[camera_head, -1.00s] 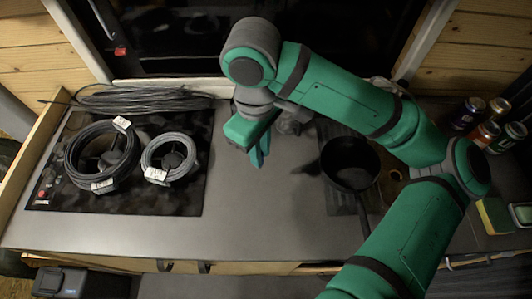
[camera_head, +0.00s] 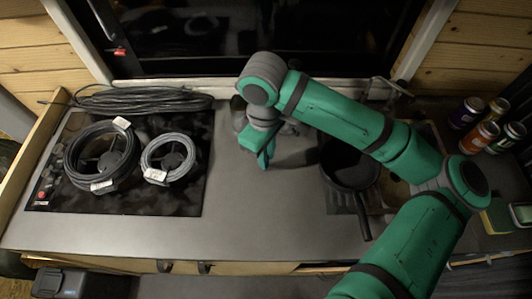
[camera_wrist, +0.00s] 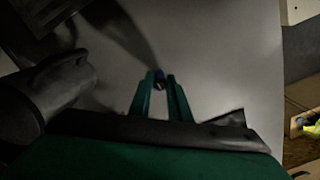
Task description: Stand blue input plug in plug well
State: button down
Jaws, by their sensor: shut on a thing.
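My gripper (camera_head: 264,161) is over the open counter between the hob and the pan, pointing down. In the wrist view, my gripper (camera_wrist: 160,90) has its two green fingers close together on a small blue and dark piece at the tips, the blue input plug (camera_wrist: 159,75). Most of the plug is hidden by the fingers, and in the head view I cannot make it out. I cannot pick out the plug well in either view. A dark, rounded shape (camera_wrist: 45,98) is at the left of the wrist view; I cannot tell what it is.
Two cable coils (camera_head: 100,157) (camera_head: 168,158) lie on the black hob (camera_head: 110,205) at left, with a loose cable bundle (camera_head: 145,100) behind. A black pan (camera_head: 349,165) stands right of my gripper. Several cans (camera_head: 484,137) are far right. The counter (camera_head: 265,220) in front is clear.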

jog(key=shift+f, duration=0.2)
jog(key=c, duration=1.7)
grip_release()
jog(key=shift+o, duration=0.3)
jog(key=shift+r, duration=0.1)
